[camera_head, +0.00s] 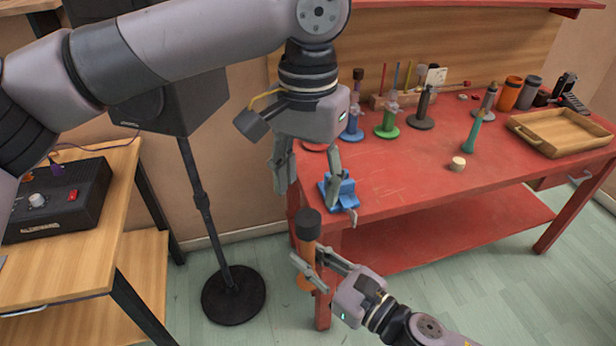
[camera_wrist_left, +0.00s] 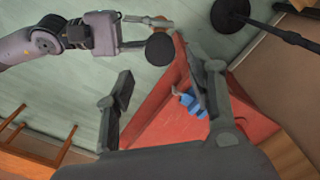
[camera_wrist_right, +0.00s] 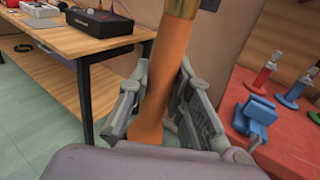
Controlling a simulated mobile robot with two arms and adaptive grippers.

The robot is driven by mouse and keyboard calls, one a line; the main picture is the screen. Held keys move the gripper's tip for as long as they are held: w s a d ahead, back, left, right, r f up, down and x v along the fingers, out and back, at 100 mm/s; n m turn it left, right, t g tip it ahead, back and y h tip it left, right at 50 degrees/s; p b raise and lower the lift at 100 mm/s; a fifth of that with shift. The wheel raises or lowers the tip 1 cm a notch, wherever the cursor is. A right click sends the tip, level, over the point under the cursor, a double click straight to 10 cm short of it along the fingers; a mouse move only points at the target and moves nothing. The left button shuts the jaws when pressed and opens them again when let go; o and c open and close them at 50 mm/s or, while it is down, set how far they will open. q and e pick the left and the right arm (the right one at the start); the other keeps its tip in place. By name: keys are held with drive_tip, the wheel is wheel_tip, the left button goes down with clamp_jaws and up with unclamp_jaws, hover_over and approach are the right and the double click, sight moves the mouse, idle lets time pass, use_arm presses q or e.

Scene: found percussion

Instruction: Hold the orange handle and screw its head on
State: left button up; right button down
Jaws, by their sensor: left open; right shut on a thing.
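The orange handle (camera_head: 304,283) stands roughly upright in front of the red table's near left corner. My right gripper (camera_head: 308,256) is shut around it. In the right wrist view the handle (camera_wrist_right: 163,75) passes between the fingers, with a brass-coloured collar (camera_wrist_right: 182,8) at its upper end. A dark cylindrical head (camera_head: 307,225) sits at the handle's top; whether it is threaded on I cannot tell. In the left wrist view the head (camera_wrist_left: 159,48) shows as a dark disc. My left gripper (camera_head: 308,198) is open and empty just above the head, pointing down with its fingers apart.
A blue holder (camera_head: 340,191) stands on the red table (camera_head: 400,180) close behind the head. Several coloured stands are farther back, with a wooden tray (camera_head: 562,133) at right. A black floor stand (camera_head: 233,295) and a wooden desk (camera_head: 120,200) are at left.

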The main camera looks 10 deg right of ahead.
sight(308, 217)
use_arm(q)
wheel_tip(308, 217, down, 8)
drive_tip(key=shift+f, duration=0.1)
idle(0.4)
drive_tip(key=shift+c, duration=0.6)
clamp_jaws()
drive_tip(key=m, duration=0.8)
drive_tip(key=shift+o, duration=1)
unclamp_jaws()
